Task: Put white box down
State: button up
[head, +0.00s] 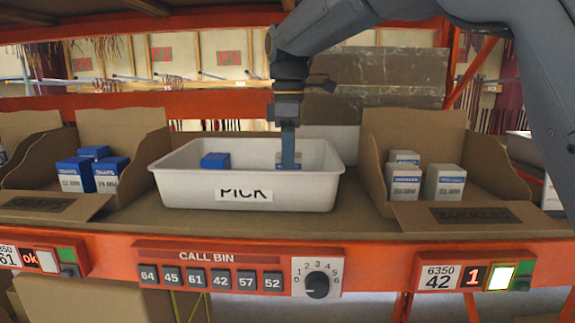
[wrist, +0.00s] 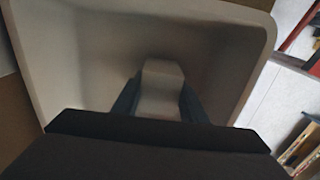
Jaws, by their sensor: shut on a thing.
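My gripper (wrist: 158,100) is shut on a white box (wrist: 161,88), with one finger on each side of it in the wrist view. In the head view my gripper (head: 289,155) reaches down into the white PICK bin (head: 180,187). Only a small part of the held white box (head: 289,167) shows there, behind the bin's front wall. Whether the box touches the bin floor is hidden. A blue box (head: 215,160) is in the left part of the bin, apart from my gripper.
A cardboard bin (head: 112,130) with several blue-and-white boxes stands on the left. Another cardboard bin (head: 415,127) with white boxes (head: 445,183) stands on the right. An orange rail (head: 400,262) with a call panel (head: 237,268) runs along the front. The shelf's upper board is overhead.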

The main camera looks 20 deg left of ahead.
jog(key=shift+f, duration=0.3)
jog(key=shift+f, duration=0.1)
jog(key=o, duration=1.2)
notch_tip(320, 180, up, 12)
jog(key=b, duration=0.3)
jog(key=shift+f, duration=0.1)
jog(key=shift+r, duration=0.25)
jog(key=shift+s, duration=0.1)
